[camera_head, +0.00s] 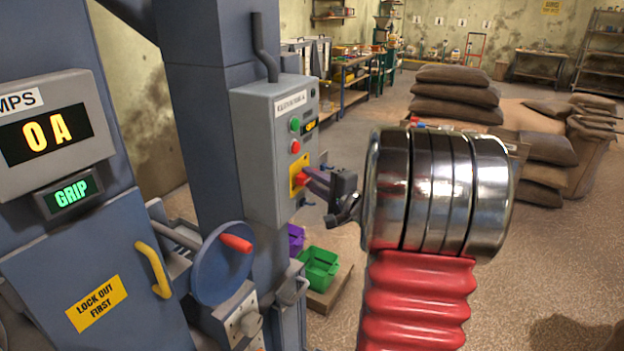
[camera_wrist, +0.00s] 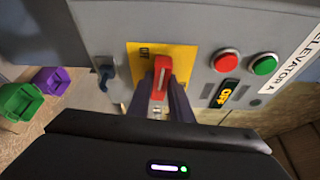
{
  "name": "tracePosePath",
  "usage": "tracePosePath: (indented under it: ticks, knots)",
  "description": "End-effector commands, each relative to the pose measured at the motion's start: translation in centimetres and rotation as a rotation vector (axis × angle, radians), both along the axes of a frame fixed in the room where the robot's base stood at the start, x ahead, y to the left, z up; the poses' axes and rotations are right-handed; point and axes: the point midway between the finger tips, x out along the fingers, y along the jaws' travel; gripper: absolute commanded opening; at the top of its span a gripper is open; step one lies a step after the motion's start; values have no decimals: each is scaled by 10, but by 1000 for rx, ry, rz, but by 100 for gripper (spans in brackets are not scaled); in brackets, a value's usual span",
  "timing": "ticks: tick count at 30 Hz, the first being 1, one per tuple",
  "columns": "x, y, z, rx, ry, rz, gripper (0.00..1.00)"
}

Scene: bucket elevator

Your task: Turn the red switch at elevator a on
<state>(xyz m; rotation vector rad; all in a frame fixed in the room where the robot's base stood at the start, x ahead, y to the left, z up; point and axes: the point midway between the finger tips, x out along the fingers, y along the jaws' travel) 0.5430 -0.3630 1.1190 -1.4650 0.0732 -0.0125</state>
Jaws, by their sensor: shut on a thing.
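The grey control box (camera_head: 266,160) labelled elevator A is fixed to the blue-grey column. It also shows in the wrist view (camera_wrist: 200,18). The red switch (camera_wrist: 161,76) sits on a yellow plate (camera_wrist: 140,55) on the box. In the head view the red switch (camera_head: 300,179) is partly hidden by my gripper (camera_head: 310,180). In the wrist view the dark purple fingers of my gripper (camera_wrist: 160,98) are shut on the switch, one on each side. A small amber display (camera_wrist: 226,94) on the box reads OFF.
A green button (camera_wrist: 264,65) and a red button (camera_wrist: 227,61) sit beside the yellow plate. A green bin (camera_head: 320,266) is below the box. Sacks (camera_head: 455,95) are piled at the right.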

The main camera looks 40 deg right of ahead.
Motion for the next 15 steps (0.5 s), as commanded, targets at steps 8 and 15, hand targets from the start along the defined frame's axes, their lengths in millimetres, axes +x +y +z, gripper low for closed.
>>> tracePosePath:
  ticks: [8,15]
  knots:
    - [0,3,-2,160,63,5,0]
    - [1,3,-2,317,120,5,0]
